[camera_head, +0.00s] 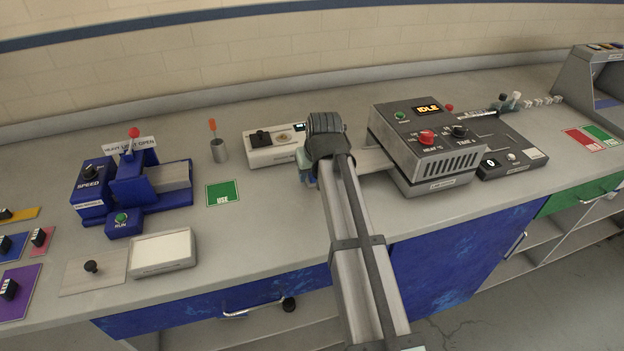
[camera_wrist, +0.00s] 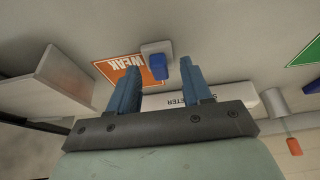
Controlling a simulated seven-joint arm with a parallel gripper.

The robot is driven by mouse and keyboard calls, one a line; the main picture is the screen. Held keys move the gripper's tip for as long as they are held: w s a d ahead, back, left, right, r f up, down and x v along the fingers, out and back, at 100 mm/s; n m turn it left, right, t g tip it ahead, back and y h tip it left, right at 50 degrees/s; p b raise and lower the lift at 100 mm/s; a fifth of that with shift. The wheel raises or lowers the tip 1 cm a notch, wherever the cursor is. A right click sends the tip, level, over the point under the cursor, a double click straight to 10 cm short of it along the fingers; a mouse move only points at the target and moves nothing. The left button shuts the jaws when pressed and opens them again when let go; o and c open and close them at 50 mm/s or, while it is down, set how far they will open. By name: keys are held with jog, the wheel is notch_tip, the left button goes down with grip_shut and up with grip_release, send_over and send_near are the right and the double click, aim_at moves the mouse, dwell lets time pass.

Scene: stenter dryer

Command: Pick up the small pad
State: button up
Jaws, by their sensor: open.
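A small pale pad (camera_wrist: 152,48) with a blue block (camera_wrist: 158,67) on it shows in the wrist view, at the edge of an orange card (camera_wrist: 122,72) marked WEAK. It looks like the small pad. My gripper (camera_wrist: 159,65) is open and empty, its two blue fingers on either side of the pad in that view. I cannot tell the gap between fingertips and pad. In the head view my gripper (camera_head: 307,170) is over the bench, left of the grey control box; my arm hides the pad there.
The grey control box (camera_head: 425,145) stands right of my gripper, its plate reaching toward it. A white meter (camera_head: 268,148) and a metal cup (camera_head: 218,150) stand to the left. A green card (camera_head: 222,193), a blue machine (camera_head: 138,185) and a white block (camera_head: 162,252) are farther left.

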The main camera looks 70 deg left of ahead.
aim_at(313, 176)
jog(key=shift+f, duration=0.2)
grip_shut()
dwell(0.3)
jog(key=shift+r, duration=0.15)
notch_tip(313, 176, up, 10)
dwell(0.6)
